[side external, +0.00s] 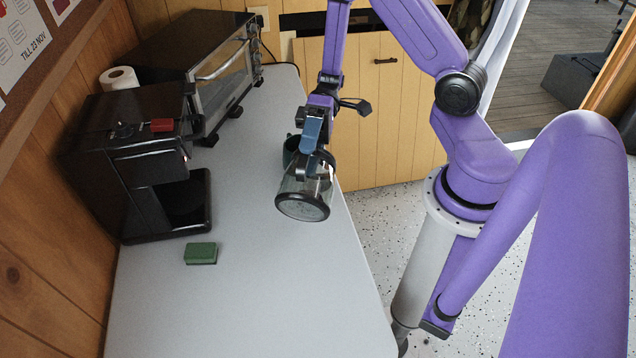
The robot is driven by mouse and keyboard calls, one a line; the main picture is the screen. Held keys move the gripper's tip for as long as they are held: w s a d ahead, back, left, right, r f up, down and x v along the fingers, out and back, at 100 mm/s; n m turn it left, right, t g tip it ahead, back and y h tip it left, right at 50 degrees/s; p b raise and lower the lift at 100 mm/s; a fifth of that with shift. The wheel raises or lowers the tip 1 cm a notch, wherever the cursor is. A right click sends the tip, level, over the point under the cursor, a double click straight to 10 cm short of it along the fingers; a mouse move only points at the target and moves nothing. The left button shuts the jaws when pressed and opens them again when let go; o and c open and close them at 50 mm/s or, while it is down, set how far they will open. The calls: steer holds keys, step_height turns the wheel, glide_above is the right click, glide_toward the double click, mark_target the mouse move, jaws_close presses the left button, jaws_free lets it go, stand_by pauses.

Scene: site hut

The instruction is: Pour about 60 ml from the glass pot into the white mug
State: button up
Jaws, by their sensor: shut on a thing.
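The glass pot (292,187) is clear with a dark round end facing the camera. It is tilted, near the right edge of the grey counter. My gripper (311,150) is shut on the pot at its upper side, where blue and black parts overlap; the exact grip is hard to make out. A dark rounded shape (290,146) shows just behind the pot, and I cannot tell whether it is part of the pot or a separate vessel. I see no white mug in this view. Any liquid in the pot is not clear.
A black coffee machine (150,165) stands at the left of the counter (240,290), with a toaster oven (215,70) behind it. A white paper roll (120,78) stands by the wall. A green sponge (201,253) lies in front. The front counter is otherwise clear.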

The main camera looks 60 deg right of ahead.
steer(key=shift+w+d+r+y, duration=0.1)
steer(key=shift+w+d+y, duration=0.1)
steer(key=shift+d, duration=0.15)
steer(key=shift+w+d+r+y, duration=0.1)
steer(key=shift+d+y, duration=0.1)
steer(key=shift+d, duration=0.15)
steer(key=d+y, duration=0.2)
steer(key=w+d+r+g, duration=0.1)
steer(key=shift+y, duration=0.4)
stand_by(0.5)
steer(key=shift+a, duration=0.2)
